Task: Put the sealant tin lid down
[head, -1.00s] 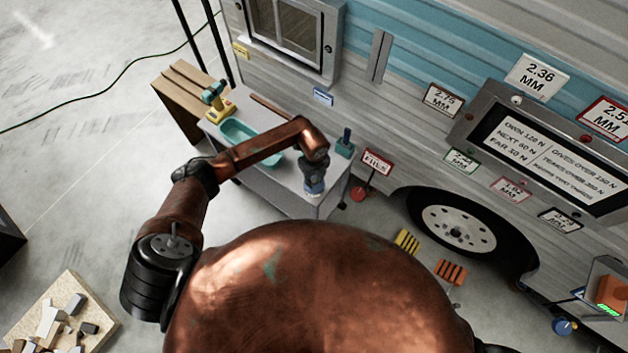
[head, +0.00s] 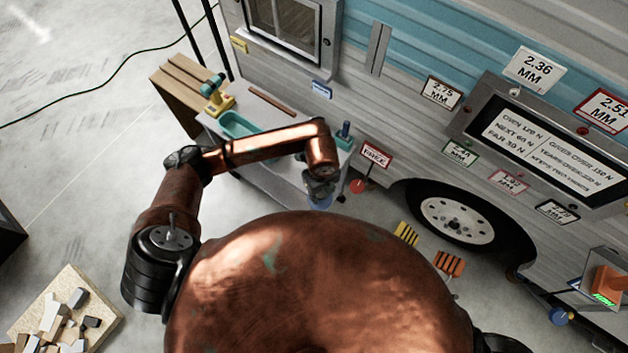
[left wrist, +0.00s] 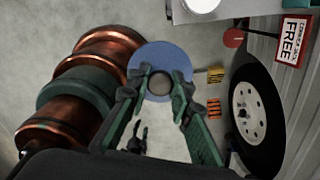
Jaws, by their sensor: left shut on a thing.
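The sealant tin lid (left wrist: 145,57) is a round blue disc with a grey centre. My left gripper (left wrist: 161,80) is shut on it, with its two green fingertips at the near side of the disc. In the head view the blue lid (head: 320,203) hangs under my left gripper (head: 320,190), in front of the workbench's near edge and over the floor. A white round thing (left wrist: 202,4) on the bench top is cut off at the top of the left wrist view. A small dark gripper-like shape (left wrist: 136,143) lies lower down; its jaws are unclear.
The grey workbench (head: 285,103) holds a green tray (head: 236,123) and a yellow-and-teal drill (head: 214,97). A "FREE" sign (head: 375,155) stands right of it by the camper wheel (head: 456,220). Yellow (head: 405,234) and orange (head: 449,263) striped blocks lie on the floor.

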